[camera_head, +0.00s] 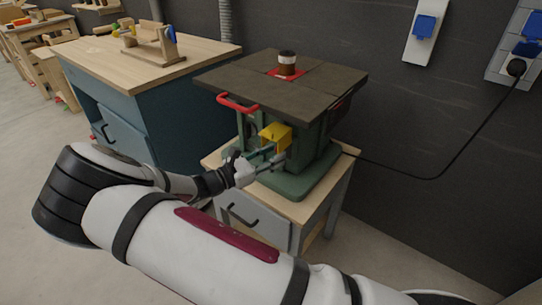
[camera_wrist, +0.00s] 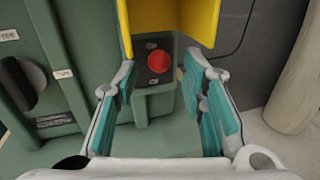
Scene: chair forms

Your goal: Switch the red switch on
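The red switch (camera_wrist: 159,62) is a round red button on a dark panel with small labels above and below it. The panel sits on the green machine (camera_head: 308,158), framed by a yellow cover (camera_wrist: 208,22) that stands open around the top and sides. The yellow cover also shows in the head view (camera_head: 276,135), where the red button cannot be made out. My gripper (camera_wrist: 161,75) is open, with its teal-padded fingers on either side of the switch in the wrist view. Nothing is between the fingers, and the exact distance to the button is hard to tell.
A black knob (camera_wrist: 22,84) is left of the switch on the green machine. A red handle (camera_head: 238,104) juts out under the dark machine top (camera_head: 325,83). A workbench (camera_head: 150,65) stands left, and a black cable (camera_head: 440,172) runs to the wall at right.

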